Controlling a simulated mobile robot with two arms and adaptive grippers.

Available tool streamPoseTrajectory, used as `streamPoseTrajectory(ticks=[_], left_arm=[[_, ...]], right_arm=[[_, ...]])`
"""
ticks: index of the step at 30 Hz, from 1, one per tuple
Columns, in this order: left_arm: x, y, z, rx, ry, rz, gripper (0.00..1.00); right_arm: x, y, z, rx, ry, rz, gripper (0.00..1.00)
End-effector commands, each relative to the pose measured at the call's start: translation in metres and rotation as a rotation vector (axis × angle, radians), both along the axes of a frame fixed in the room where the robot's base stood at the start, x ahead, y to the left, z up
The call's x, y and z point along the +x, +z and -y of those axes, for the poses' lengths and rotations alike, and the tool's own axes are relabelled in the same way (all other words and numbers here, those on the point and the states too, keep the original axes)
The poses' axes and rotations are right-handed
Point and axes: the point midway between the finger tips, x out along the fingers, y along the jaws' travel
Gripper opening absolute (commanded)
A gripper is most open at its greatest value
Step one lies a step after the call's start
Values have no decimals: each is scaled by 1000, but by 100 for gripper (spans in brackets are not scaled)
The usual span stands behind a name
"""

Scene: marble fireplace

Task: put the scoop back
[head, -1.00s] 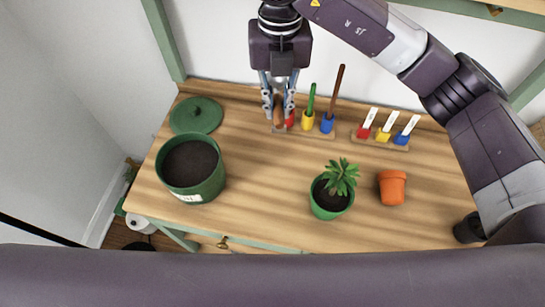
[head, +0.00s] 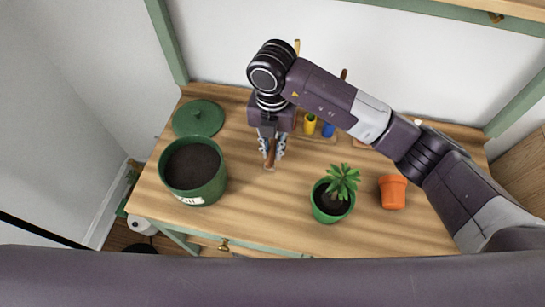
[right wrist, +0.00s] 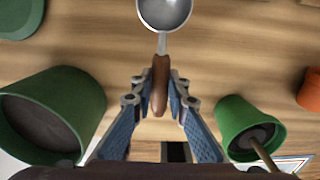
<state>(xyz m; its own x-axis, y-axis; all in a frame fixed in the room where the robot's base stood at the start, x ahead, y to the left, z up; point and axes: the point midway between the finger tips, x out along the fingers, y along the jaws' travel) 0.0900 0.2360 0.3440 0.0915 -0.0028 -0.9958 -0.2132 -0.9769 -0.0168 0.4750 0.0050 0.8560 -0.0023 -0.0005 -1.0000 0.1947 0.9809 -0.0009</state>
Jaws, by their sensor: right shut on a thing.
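The scoop has a brown wooden handle (right wrist: 160,85) and a round metal bowl (right wrist: 165,12), seen in the right wrist view. My right gripper (head: 271,150) is shut on the handle, which sits between both fingers. In the head view, the brown handle (head: 270,155) shows below the fingers, while my gripper hides the bowl. The wooden rack behind it is partly covered by my arm; its yellow cup (head: 310,124) and blue cup (head: 328,130) show. The red cup is hidden. My left gripper is not in view.
A large green pot of soil (head: 193,172) stands left of the gripper, with a green lid (head: 198,118) behind it. A potted plant (head: 333,194) and an orange pot (head: 393,191) stand to the right. The table between the soil pot and plant is clear.

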Motion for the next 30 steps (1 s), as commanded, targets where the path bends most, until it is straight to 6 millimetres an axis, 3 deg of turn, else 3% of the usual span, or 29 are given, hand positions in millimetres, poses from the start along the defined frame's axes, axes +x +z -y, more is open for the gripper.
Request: streamPoseTrajectory(ticks=[8,15,26,27,30], left_arm=[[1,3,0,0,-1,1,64],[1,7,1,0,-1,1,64],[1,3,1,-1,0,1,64],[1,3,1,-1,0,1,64],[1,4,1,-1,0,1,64]], right_arm=[[0,-22,0,-1,-1,-1,0],[0,-54,0,-1,0,-1,0],[1,-60,0,1,0,1,0],[1,-59,0,1,0,1,16],[0,-59,0,1,0,0,27]])
